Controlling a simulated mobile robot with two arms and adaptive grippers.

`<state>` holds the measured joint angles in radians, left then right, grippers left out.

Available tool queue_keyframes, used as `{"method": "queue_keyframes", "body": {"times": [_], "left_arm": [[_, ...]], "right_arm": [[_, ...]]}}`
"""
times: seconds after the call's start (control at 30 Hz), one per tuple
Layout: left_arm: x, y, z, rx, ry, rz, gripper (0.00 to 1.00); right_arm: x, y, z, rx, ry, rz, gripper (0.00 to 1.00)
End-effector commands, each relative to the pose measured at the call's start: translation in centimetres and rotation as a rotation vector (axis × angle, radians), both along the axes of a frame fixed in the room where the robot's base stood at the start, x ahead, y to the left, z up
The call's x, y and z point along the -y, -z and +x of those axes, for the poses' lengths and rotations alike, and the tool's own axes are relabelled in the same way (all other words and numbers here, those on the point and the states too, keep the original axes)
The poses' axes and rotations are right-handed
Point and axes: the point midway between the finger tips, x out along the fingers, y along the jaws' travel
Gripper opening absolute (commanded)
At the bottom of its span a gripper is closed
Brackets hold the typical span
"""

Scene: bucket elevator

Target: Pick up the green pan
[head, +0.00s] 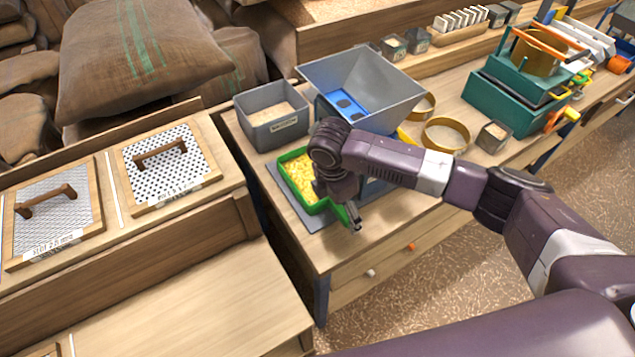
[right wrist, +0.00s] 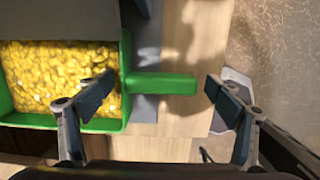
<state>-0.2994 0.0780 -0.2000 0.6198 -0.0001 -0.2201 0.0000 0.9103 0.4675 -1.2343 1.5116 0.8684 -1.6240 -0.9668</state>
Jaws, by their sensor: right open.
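The green pan (head: 318,207) is full of yellow pieces and rests on a grey mat near the table's front left corner. In the right wrist view the pan (right wrist: 126,60) is at the left, and its short green handle (right wrist: 168,83) points right. My right gripper (head: 352,218) is at the pan's front right side. In the right wrist view its open fingers (right wrist: 158,86) appear on either side of the handle, one toward the pan and one past the handle's end. The height gap is unclear. My left gripper is out of view.
A grey hopper (head: 385,85) stands behind the pan, and a grey bin (head: 262,127) is behind left. Brass rings (head: 446,134) and a teal machine (head: 510,95) are at right. A wooden bench with sieve panels (head: 165,165) is at left.

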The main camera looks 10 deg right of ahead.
Motion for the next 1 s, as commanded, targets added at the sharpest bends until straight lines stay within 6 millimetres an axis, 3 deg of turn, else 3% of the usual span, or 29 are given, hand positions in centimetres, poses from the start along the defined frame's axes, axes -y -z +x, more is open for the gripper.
{"method": "queue_keyframes", "body": {"times": [0.3,0.9,1.0], "left_arm": [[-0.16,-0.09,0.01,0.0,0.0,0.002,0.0],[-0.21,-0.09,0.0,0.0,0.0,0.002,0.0],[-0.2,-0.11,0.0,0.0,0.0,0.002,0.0]], "right_arm": [[0.06,0.73,-0.01,0.0,-0.002,0.0,0.84],[0.06,0.68,-0.01,0.0,-0.001,0.0,0.18],[0.02,0.53,0.13,0.004,-0.001,0.001,0.12]]}}
